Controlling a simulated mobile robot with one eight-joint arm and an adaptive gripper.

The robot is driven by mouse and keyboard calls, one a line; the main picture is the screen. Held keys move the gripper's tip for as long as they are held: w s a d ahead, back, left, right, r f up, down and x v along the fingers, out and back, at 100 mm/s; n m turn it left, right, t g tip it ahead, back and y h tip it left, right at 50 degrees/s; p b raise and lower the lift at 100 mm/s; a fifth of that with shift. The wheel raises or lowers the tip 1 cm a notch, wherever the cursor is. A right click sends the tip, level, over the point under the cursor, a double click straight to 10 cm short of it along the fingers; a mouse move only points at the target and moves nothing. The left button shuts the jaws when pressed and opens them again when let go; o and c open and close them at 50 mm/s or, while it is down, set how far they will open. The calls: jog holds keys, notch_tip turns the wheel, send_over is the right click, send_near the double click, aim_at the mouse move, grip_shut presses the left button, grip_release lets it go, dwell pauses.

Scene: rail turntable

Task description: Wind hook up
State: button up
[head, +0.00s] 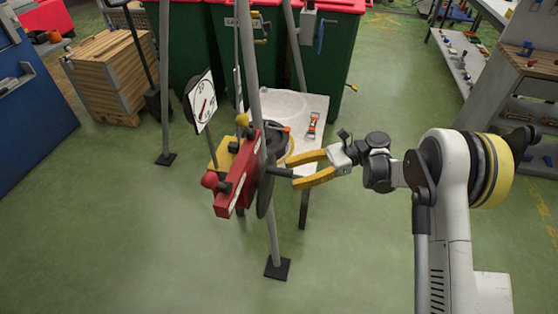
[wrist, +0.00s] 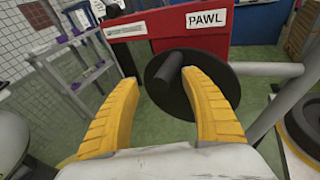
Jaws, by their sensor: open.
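A red winch box (head: 238,178) is mounted on the grey post frame; it also shows in the wrist view (wrist: 128,45), with a white PAWL label (wrist: 207,19). On its side is a dark round disc (wrist: 165,98) with a short dark crank peg (wrist: 173,68) standing out towards me. My gripper (head: 293,172) is open, its yellow fingers level with the peg's end. In the wrist view the peg lies between the fingers, nearer the right one; I cannot tell whether they touch. A red ball knob (head: 210,180) is on the box's far side. I cannot make out the hook.
A white dial (head: 203,101) with a red pointer hangs left of the post. Behind the winch stands a small white table (head: 313,103) with a dark round part and an orange tool. Grey post legs with black feet (head: 277,268) stand around. Green floor is clear left and front.

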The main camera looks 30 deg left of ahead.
jog(key=shift+w+d, duration=0.2)
jog(key=shift+d, duration=0.7)
jog(key=shift+w+d, duration=0.2)
jog(key=shift+d, duration=0.7)
jog(key=shift+w+d, duration=0.2)
jog(key=shift+d, duration=0.7)
